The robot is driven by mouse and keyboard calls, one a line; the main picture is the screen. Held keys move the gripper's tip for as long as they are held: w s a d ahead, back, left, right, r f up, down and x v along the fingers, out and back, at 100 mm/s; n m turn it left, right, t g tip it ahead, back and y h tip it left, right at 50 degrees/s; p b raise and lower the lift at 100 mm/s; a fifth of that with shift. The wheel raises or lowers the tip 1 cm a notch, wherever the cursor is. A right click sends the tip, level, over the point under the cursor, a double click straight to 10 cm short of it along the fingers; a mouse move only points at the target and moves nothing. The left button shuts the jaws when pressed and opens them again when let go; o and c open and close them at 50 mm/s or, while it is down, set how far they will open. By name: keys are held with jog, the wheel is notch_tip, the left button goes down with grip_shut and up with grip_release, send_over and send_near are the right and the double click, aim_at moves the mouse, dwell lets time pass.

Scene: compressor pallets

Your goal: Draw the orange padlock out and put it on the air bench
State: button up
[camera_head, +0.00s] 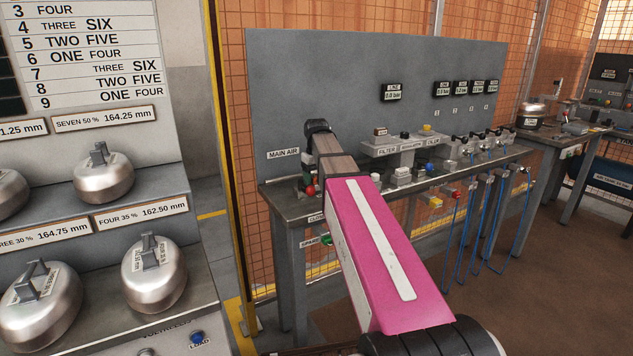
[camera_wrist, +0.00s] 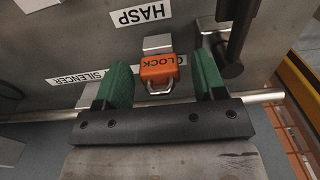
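The orange padlock (camera_wrist: 158,68), marked LOCK, shows in the wrist view by a small metal bracket, its silver shackle toward my gripper. My gripper (camera_wrist: 162,62) is open, with one green finger on each side of the padlock. Gaps show between the fingers and the padlock. Whether its shackle passes through anything is unclear. In the head view the air bench (camera_head: 281,192) is a grey table with a tall back panel. My arm reaches over its left end. The padlock and my fingers cannot be made out there.
A HASP label (camera_wrist: 138,11) and a SILENCER label (camera_wrist: 80,77) flank the padlock area. A dark handle (camera_wrist: 231,55) stands close to the right finger. Filter units (camera_head: 392,149), valves and blue hoses (camera_head: 478,225) crowd the bench's middle and right. Shelves with metal weights (camera_head: 103,179) stand left.

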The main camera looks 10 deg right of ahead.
grip_shut()
jog(key=shift+r, duration=0.2)
jog(key=shift+r, duration=2.8)
